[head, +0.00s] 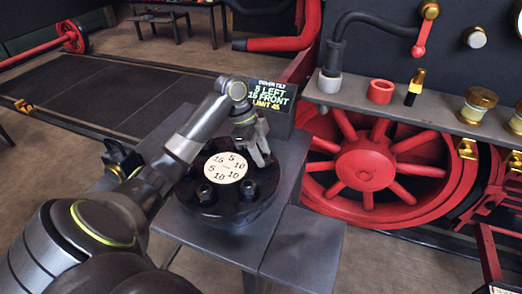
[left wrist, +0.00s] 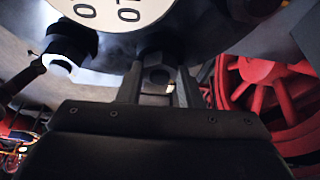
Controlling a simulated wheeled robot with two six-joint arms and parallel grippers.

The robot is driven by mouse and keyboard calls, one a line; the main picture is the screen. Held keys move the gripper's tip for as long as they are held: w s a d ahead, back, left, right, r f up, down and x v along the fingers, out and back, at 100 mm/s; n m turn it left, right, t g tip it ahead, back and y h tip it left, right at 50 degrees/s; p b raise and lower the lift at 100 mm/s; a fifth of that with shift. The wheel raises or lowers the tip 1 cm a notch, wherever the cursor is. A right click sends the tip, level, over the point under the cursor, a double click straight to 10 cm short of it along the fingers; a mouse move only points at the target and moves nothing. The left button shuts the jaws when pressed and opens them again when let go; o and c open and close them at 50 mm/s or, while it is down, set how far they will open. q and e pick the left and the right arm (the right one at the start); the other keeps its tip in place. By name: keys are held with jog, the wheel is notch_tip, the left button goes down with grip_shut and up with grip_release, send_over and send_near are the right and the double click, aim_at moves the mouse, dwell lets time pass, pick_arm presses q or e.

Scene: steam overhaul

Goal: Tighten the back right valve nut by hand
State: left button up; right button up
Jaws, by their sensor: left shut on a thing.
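The round black valve cover (head: 232,212) sits on a grey table, with a white disc (head: 225,168) numbered 5, 10, 15, 5, 10 on top. Two dark nuts show at its front, a front left nut (head: 205,193) and a front right nut (head: 249,188). My left gripper (head: 262,157) reaches down over the back right of the cover and hides that nut in the head view. In the left wrist view, the back right nut (left wrist: 157,78) stands between the two fingers of my left gripper (left wrist: 158,90), which is shut on it. My right gripper is not in view.
A small screen (head: 266,95) behind the cover reads 5 left, 15 front, limit 45. A grey shelf (head: 390,112) with a red ring (head: 380,91) and brass-topped parts runs behind at the right, above a large red wheel (head: 364,165). The table's front right (head: 305,245) is clear.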

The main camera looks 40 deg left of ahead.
pick_arm(q)
jog(key=shift+w+r+m+g+p, duration=0.1)
jog(key=shift+r+m+g+p, duration=0.2)
jog(key=shift+m, duration=0.6)
jog(key=m+g+p, duration=0.1)
jog(key=m+p, duration=0.2)
jog(key=p, duration=0.2)
jog(key=shift+w+r, duration=0.1)
jog(key=shift+w+f+m+g+p, duration=0.1)
jog(key=shift+f+m+g+p, duration=0.25)
jog(key=shift+m+p, duration=0.6)
jog(key=shift+r, duration=0.1)
jog(key=o, duration=1)
jog(key=p+v, duration=1.3)
jog(key=v, duration=0.4)
jog(key=shift+w+a+r, duration=0.1)
jog(key=shift+w+a, duration=0.05)
